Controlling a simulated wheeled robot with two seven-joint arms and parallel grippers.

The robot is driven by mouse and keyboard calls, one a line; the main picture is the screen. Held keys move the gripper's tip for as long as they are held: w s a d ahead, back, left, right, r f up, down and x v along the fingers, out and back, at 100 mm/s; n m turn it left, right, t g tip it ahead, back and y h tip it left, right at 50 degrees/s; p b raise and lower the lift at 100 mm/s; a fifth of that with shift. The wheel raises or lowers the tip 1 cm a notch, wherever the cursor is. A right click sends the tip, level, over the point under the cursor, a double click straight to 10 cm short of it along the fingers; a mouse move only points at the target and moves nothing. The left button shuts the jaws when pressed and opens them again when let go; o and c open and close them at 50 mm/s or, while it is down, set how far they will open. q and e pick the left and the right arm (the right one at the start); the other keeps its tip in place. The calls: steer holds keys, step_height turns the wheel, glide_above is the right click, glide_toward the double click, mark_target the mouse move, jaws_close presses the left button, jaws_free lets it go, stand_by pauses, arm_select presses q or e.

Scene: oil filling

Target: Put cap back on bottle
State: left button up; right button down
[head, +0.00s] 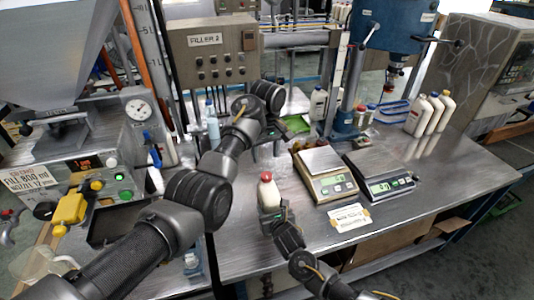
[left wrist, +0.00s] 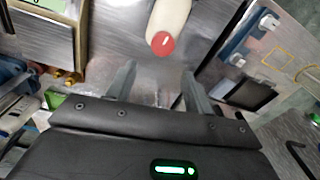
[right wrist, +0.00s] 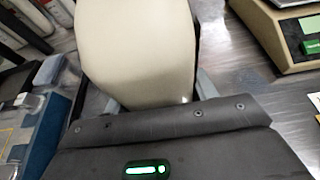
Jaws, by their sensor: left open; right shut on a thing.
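A cream-white bottle (head: 269,195) with a red cap (head: 265,176) on its top stands near the middle of the steel table. Whether the cap is tight cannot be told. My right gripper (head: 271,213) is shut on the bottle's lower body. In the right wrist view the bottle (right wrist: 138,50) fills the space between the fingers, and its cap is out of frame. My left gripper (left wrist: 160,88) is open and empty. In the left wrist view the red cap (left wrist: 163,43) and bottle (left wrist: 168,17) lie beyond its fingertips, apart from them.
Two scales, one left (head: 327,187) and one right (head: 382,185), stand right of the bottle, with a label card (head: 350,217) in front. Several white bottles (head: 430,115) stand at the back right. The filler control box (head: 213,52) is behind. The table's front edge is close.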

mark_target(266, 175)
arm_select(q)
steer(key=n, duration=0.3)
steer(key=s+n, duration=0.1)
steer(key=n, duration=0.3)
steer(key=shift+d+r, duration=0.1)
steer(key=shift+r, duration=0.1)
steer(key=shift+f, duration=4)
